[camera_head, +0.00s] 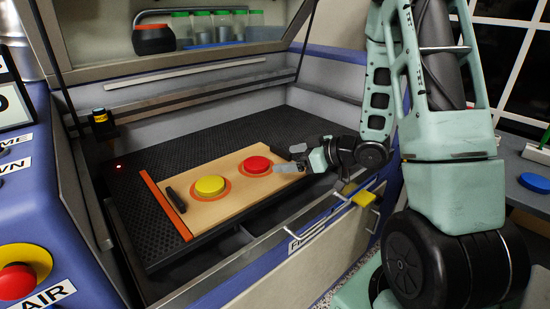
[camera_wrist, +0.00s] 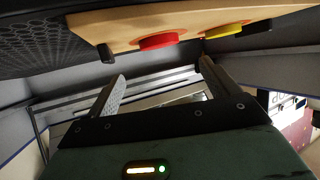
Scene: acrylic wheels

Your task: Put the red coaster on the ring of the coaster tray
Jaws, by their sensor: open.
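The red coaster (camera_head: 256,165) lies flat on the right part of the wooden coaster tray (camera_head: 222,212), over an orange ring whose edge shows around it. It also shows in the wrist view (camera_wrist: 158,41), near the board's edge. A yellow disc (camera_head: 210,186) lies over another orange ring left of it; it is also in the wrist view (camera_wrist: 224,31). My gripper (camera_head: 287,167) is just right of the red coaster, low at the tray's right end. In the wrist view its two fingers (camera_wrist: 162,70) are spread with nothing between them, apart from the red coaster.
The machine's front rail (camera_head: 270,240) stands before the bed. Jars (camera_head: 200,27) are behind the lid glass.

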